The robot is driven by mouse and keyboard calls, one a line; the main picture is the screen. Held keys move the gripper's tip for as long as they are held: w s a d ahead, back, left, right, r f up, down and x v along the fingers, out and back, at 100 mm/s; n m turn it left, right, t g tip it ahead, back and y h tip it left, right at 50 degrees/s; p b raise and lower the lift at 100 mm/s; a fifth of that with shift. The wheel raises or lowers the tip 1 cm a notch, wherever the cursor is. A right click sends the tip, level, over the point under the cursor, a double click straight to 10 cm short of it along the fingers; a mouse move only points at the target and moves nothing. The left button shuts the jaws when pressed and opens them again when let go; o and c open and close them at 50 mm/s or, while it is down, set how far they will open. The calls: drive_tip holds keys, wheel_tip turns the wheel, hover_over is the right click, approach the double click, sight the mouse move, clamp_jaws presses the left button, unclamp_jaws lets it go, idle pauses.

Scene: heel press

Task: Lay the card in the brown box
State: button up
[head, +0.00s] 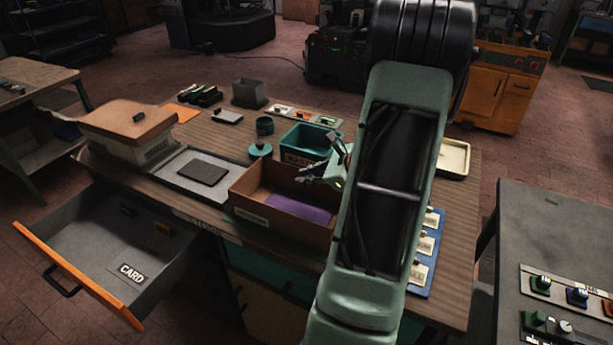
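The brown box (247,208) stands open on the table near its front edge. A flat purple sheet (300,208) lies on its floor; I cannot tell whether it is a lining or a separate piece. A small dark plate reading CARD (131,273) lies in the open grey drawer at the lower left; I cannot tell whether it is the card itself or a label. My gripper (312,173) is at the right rear rim of the brown box. My arm hides part of it, and it is too small to tell whether its fingers are open or hold anything.
A grey tray (167,178) with a dark slab (203,172) is left of the brown box. A teal bin (301,139) stands behind it. A lidded box (128,130) is at the table's left. The orange-edged drawer (68,272) juts out in front. My arm covers the table's right middle.

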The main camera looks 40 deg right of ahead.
drive_tip(key=v, duration=1.2)
drive_tip(key=shift+b, duration=0.4)
drive_tip(key=shift+f, duration=0.1)
